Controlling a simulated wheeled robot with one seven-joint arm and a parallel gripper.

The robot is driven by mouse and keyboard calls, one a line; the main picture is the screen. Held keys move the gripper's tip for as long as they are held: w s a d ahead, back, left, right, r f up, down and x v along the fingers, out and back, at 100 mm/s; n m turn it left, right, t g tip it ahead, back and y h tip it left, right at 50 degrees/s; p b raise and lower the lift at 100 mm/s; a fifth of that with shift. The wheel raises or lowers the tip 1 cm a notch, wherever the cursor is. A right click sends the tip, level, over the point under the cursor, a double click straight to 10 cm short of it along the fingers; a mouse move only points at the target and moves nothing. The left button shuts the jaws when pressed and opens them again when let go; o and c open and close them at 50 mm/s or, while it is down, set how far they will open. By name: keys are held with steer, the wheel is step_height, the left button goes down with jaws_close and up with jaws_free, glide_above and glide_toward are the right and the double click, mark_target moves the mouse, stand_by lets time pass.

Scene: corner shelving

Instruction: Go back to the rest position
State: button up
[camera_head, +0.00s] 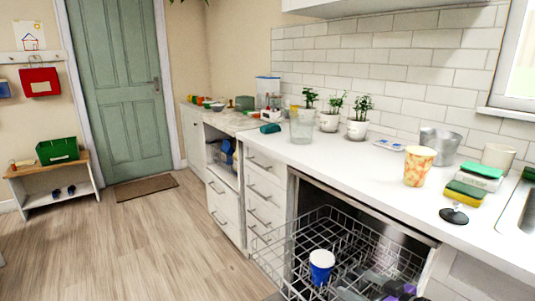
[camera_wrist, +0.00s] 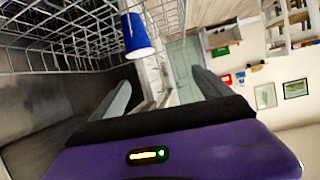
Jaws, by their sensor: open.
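My gripper (camera_wrist: 161,78) is open and empty in the wrist view, its two grey fingers apart in front of the purple body. In the head view, purple and grey parts of my arm show low at the right, by the dishwasher rack (camera_head: 335,232). A blue cup (camera_head: 321,265) with a white inside sits in the wire rack. The cup also shows in the wrist view (camera_wrist: 137,38), beyond the fingers and apart from them. The fingertips are hard to make out in the head view.
The counter (camera_head: 345,165) above carries a patterned cup (camera_head: 418,165), a metal pot (camera_head: 440,145), sponges (camera_head: 465,190), a clear glass container (camera_head: 302,127) and potted plants (camera_head: 357,122).

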steer(key=d+r+m+t+h, duration=0.3)
steer(key=d+m+h, duration=0.1)
steer(key=d, duration=0.1)
steer(key=s+f+m+t+h+b, duration=0.15)
steer(key=s+f+m+h, duration=0.3)
steer(key=s, duration=0.65)
steer(key=s+a+f+n+g+b, duration=0.1)
steer(key=s+a+b, duration=0.2)
steer(key=s, duration=1)
steer(key=s+a+f+n+y+b, duration=0.1)
steer(key=s+a+b, duration=0.2)
steer(key=s, duration=1)
steer(key=s+a+f+n+g+b, duration=0.1)
steer(key=s+a+f+b, duration=0.2)
steer(key=s, duration=1.1)
step_height(320, 180, up, 25)
steer(key=p, duration=2.4)
steer(key=shift+w+a, duration=0.3)
steer(key=shift+a, duration=0.05)
steer(key=shift+f+t, duration=0.1)
steer(key=shift+t, duration=0.15)
